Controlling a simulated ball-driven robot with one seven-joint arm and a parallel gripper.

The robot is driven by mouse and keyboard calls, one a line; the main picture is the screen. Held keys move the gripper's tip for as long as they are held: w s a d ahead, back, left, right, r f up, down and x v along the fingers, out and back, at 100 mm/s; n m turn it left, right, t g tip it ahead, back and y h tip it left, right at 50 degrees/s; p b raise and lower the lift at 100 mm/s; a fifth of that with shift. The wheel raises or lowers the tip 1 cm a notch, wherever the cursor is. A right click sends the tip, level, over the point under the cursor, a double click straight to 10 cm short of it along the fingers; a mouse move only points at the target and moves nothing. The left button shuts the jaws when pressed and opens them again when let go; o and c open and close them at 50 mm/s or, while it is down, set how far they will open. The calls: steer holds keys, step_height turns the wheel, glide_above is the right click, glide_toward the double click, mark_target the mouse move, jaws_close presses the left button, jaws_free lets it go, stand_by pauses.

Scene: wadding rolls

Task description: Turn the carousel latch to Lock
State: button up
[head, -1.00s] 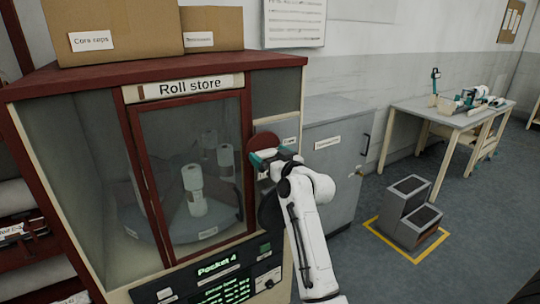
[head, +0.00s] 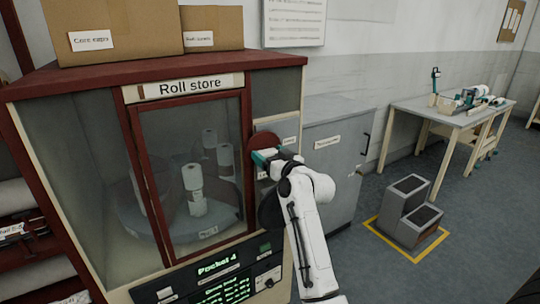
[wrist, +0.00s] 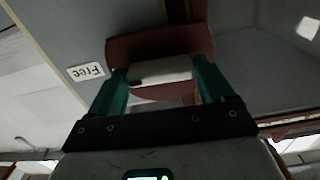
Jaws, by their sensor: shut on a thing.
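The carousel latch is a red disc (head: 266,139) on the right front of the roll store, beside its framed window. In the wrist view the red disc (wrist: 152,46) carries a pale grey grip bar (wrist: 160,70). My gripper (head: 265,158), with teal fingers, is at the latch in the head view. In the wrist view my gripper (wrist: 160,80) has one finger at each end of the grip bar, shut on it. A "Free" label (wrist: 86,71) shows upside down left of the disc. I cannot see a Lock label.
The roll store (head: 186,86) has a window with white rolls (head: 193,186) standing inside on a carousel. Its display (head: 220,267) reads "Pocket 4". A grey cabinet (head: 335,170) stands close to the right of my arm. Grey steps (head: 405,210) stand on open floor farther right.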

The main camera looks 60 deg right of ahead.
steer(key=m+p, duration=0.2)
steer(key=m, duration=0.2)
steer(key=shift+r+m, duration=0.15)
steer(key=shift+m, duration=0.15)
steer(key=m+p, duration=0.2)
steer(key=m, duration=0.2)
steer(key=shift+d+m, duration=0.1)
steer(key=shift+m, duration=0.2)
steer(key=m+p, duration=0.2)
steer(key=m, duration=0.2)
steer(key=shift+s, duration=0.1)
steer(key=shift+f+m+p, duration=0.15)
steer(key=shift+m+p, duration=0.5)
steer(key=shift+m, duration=0.4)
steer(key=shift+f+m+p, duration=0.1)
steer(key=shift+m+p, duration=0.55)
steer(key=shift+m, duration=0.4)
steer(key=shift+d, duration=0.1)
steer(key=o, duration=0.9)
steer(key=shift+f, duration=0.1)
